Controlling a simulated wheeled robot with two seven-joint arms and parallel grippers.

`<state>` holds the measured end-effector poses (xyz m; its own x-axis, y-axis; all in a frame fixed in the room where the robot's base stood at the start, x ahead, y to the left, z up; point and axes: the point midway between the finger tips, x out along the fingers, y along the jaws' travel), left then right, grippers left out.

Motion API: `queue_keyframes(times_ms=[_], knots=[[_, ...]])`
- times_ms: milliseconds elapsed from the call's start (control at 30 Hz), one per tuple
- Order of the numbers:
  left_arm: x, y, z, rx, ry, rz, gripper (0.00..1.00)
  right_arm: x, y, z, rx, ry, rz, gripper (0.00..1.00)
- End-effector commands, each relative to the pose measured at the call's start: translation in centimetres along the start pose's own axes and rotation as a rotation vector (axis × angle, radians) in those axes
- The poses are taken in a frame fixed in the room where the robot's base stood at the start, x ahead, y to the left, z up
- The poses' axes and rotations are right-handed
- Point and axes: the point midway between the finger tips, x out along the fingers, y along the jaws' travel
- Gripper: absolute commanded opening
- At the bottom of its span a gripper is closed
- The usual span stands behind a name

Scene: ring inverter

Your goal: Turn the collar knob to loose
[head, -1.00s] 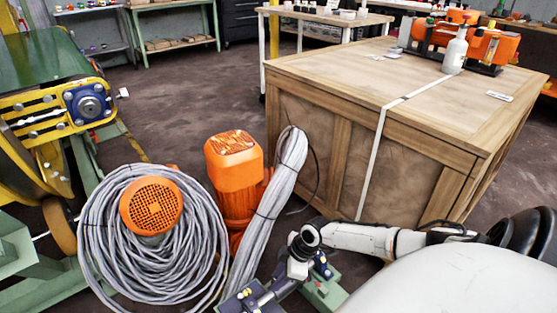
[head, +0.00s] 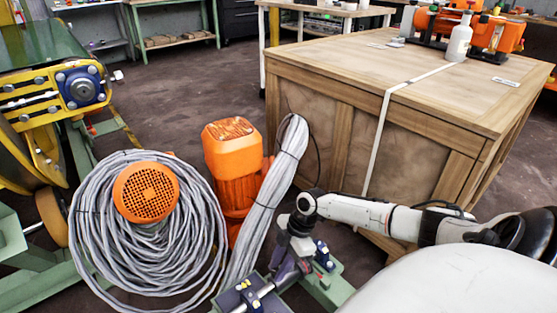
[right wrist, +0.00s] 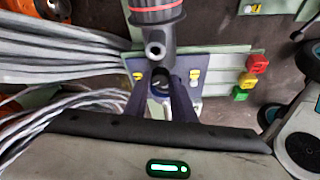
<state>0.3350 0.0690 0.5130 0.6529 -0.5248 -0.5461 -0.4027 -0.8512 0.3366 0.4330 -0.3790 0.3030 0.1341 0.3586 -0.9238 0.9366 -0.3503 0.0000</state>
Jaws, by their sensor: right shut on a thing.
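My right gripper (right wrist: 160,105) reaches over the bench fixture, and its two dark purple fingers stand on either side of a small round metal part, which looks like the collar knob (right wrist: 160,82). The fingers are shut on it, and they hide part of it. Just above it in the right wrist view is a grey cylindrical body with a red ring (right wrist: 155,12). In the head view my right gripper (head: 283,268) points down beside the fixture's metal rod (head: 262,292); the knob cannot be made out there. No loose or tight marking is readable. My left gripper is not in view.
A thick grey cable coil (head: 150,245) and an orange motor (head: 235,165) stand left of the fixture. A wooden crate (head: 410,155) stands behind my right arm. Red, yellow and green buttons (right wrist: 250,78) sit beside the fixture. Dark floor is open at the back.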

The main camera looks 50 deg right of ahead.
Motion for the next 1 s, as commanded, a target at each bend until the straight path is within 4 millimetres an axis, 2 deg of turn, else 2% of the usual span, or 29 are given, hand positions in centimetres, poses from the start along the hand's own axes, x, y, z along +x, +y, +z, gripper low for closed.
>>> queue_keyframes(times_ms=[300,333,400,433,767,933,1000], knots=[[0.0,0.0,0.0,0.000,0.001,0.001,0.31,0.1,-0.2,0.1,-0.002,-0.003,-0.004,0.01],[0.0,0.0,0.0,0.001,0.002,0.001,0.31,0.1,-0.2,0.1,-0.002,-0.003,-0.004,0.28],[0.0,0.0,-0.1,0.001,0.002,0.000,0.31,0.1,-0.1,0.1,-0.002,-0.003,-0.003,0.40],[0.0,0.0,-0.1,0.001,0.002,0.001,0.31,0.1,-0.1,0.1,-0.001,-0.002,-0.003,0.42],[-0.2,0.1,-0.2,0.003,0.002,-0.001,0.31,-0.4,0.0,0.0,-0.001,-0.001,0.000,0.42],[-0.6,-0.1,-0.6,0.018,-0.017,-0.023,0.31,-3.0,0.0,0.0,-0.001,-0.003,0.000,0.42],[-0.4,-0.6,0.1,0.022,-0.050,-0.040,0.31,-4.5,0.0,-0.1,-0.001,-0.003,0.001,0.42]])
